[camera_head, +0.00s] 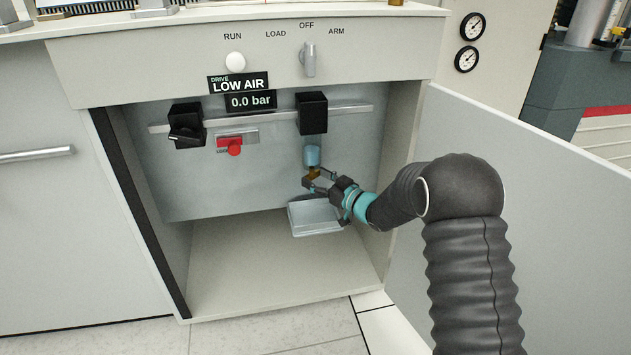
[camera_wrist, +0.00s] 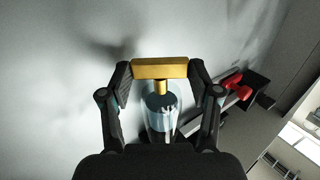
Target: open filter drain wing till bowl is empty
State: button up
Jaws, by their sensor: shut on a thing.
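The filter has a black head (camera_head: 312,113) on a rail and a clear blue-tinted bowl (camera_head: 312,156) hanging below it. A brass drain wing (camera_head: 313,174) sits at the foot of the bowl. My gripper (camera_head: 311,180) is at the drain wing. In the wrist view the brass wing (camera_wrist: 160,68) lies between the two fingertips of my gripper (camera_wrist: 160,70), which are shut on its ends. The bowl (camera_wrist: 160,113) shows behind the wing's stem, with dark and bluish areas in it. I cannot tell the liquid level.
A pale tray (camera_head: 316,217) sits below the filter. The display (camera_head: 251,101) reads 0.0 bar, under a LOW AIR sign (camera_head: 238,84). The open cabinet door (camera_head: 520,220) stands at right.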

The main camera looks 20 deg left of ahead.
aim_at(319, 148)
jog(key=shift+w+n+g+y+p, duration=0.1)
jog(key=shift+n+g+y+p, duration=0.25)
jog(key=shift+n+g, duration=0.65)
jog(key=shift+g, duration=0.5)
jog(key=o, duration=1.1)
jog(key=shift+a, duration=0.15)
jog(key=shift+o, duration=0.2)
jog(key=shift+d, duration=0.2)
jog(key=shift+r, duration=0.25)
notch_tip(319, 148, up, 10)
jog(key=shift+f, duration=0.25)
